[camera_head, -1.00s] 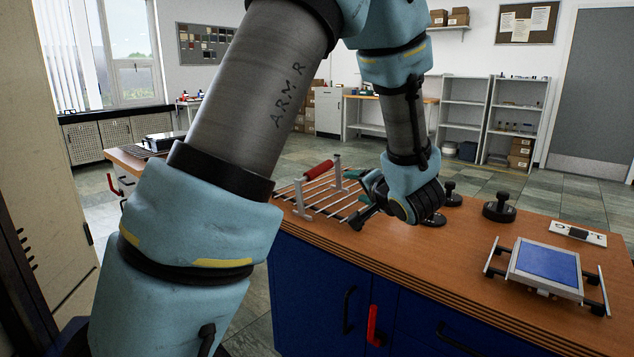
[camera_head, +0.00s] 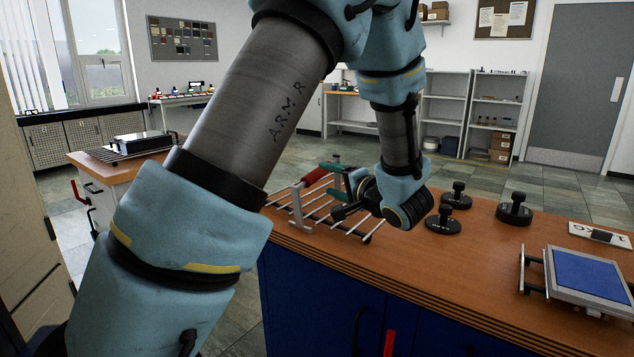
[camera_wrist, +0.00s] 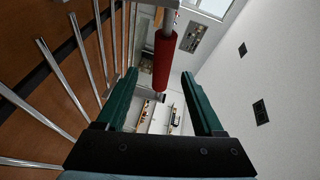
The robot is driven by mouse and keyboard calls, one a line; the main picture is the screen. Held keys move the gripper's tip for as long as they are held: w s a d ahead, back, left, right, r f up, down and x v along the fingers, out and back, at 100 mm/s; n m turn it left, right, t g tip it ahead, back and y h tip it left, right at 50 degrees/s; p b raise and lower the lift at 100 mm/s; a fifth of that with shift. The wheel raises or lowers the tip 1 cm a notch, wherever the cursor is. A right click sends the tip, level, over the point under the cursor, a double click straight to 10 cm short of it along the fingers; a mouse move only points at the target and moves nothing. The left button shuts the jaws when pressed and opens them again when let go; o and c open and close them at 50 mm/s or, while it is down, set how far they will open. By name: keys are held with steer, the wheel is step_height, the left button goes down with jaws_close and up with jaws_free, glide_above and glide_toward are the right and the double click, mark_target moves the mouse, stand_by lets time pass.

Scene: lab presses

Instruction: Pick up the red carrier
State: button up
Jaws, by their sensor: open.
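The red carrier is a metal rod rack with a red cylindrical handle (camera_head: 314,178) held between metal uprights. In the wrist view, my open gripper (camera_wrist: 159,75) has one finger on either side of the red handle (camera_wrist: 164,60) as seen. I cannot tell how deep the handle sits between them. No contact is visible.
Black knobbed weights (camera_head: 443,221) stand on the bench right of my gripper. Further right are a white label card (camera_head: 596,236) and a blue-topped tray device (camera_head: 590,272). Another bench (camera_head: 85,158) with a dark device stands at the left.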

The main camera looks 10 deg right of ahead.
mark_target(321, 174)
steer(key=shift+r+x, duration=0.2)
steer(key=shift+x, duration=2.95)
steer(key=shift+d, duration=0.1)
jaws_close()
